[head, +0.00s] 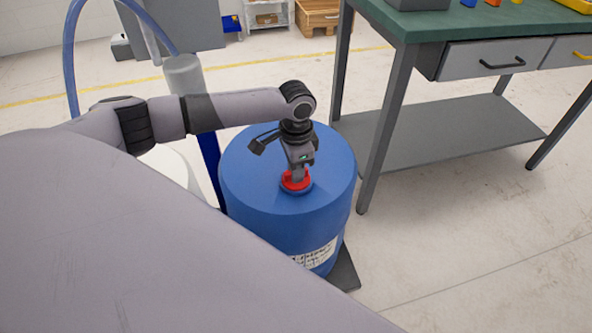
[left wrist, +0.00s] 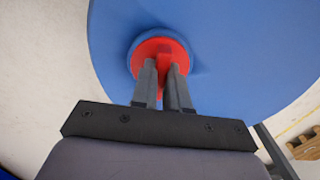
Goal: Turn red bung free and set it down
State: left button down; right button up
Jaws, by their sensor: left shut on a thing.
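The red bung (head: 289,186) sits in a raised blue collar on top of the blue drum (head: 250,180). My left gripper (head: 297,177) reaches down onto it from above. In the left wrist view the two fingers of my left gripper (left wrist: 164,82) are shut on the upright red grip of the bung (left wrist: 142,52), one finger on each side. The bung's round flange lies within the collar, and the fingers hide part of it. My right gripper is not in view.
A workbench (head: 430,24) with a green top, drawers and a grey lower shelf (head: 450,135) stands to the right of the drum. A blue hose (head: 68,60) and a grey cylinder (head: 184,75) are at the left. The floor at right front is clear.

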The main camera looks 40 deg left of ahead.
pick_arm(q)
jog(key=n+p, duration=0.2)
jog(key=p, duration=0.1)
jog(key=shift+s+r, duration=0.1)
jog(key=shift+r, duration=0.15)
jog(key=shift+n+p, duration=0.5)
jog(key=n+p, duration=0.2)
jog(key=p, duration=0.1)
jog(key=shift+n, duration=0.4)
jog(key=shift+f, duration=0.3)
jog(key=shift+r+p, duration=1.3)
jog(key=shift+r, duration=0.05)
jog(key=shift+r+p, duration=0.85)
jog(key=shift+p, duration=0.2)
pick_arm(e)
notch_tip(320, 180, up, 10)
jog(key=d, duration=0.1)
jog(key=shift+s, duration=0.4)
pick_arm(q)
jog(key=shift+f, duration=0.1)
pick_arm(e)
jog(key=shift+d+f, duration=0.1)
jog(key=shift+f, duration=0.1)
